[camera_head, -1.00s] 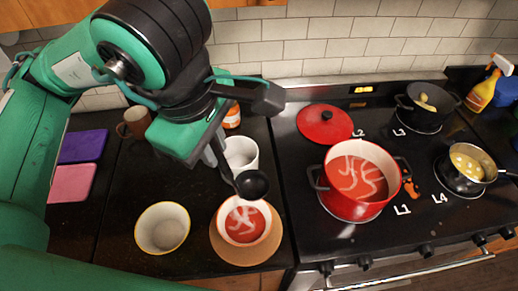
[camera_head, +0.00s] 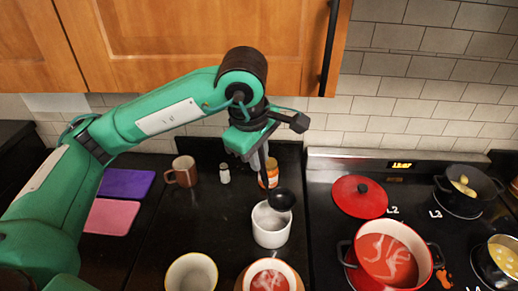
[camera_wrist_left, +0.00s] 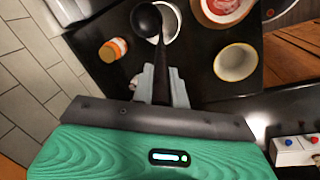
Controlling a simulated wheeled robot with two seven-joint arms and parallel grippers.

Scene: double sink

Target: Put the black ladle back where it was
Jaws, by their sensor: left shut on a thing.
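My left gripper (camera_head: 258,157) is shut on the handle of the black ladle (camera_head: 281,200). The ladle hangs bowl down, and in the head view its bowl overlaps the far rim of the white canister (camera_head: 271,228). Whether it touches the canister I cannot tell. In the left wrist view the gripper (camera_wrist_left: 162,85) grips the handle, and the ladle bowl (camera_wrist_left: 146,20) covers part of the white canister (camera_wrist_left: 172,24). My right gripper is not in view.
An orange-labelled jar (camera_head: 269,174), a small shaker (camera_head: 225,173) and a brown mug (camera_head: 184,171) stand behind. Two bowls (camera_head: 191,275) (camera_head: 270,277) are in front. The stove holds a red pot (camera_head: 388,258) and a red lid (camera_head: 360,197) at right. Counter left of the canister is clear.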

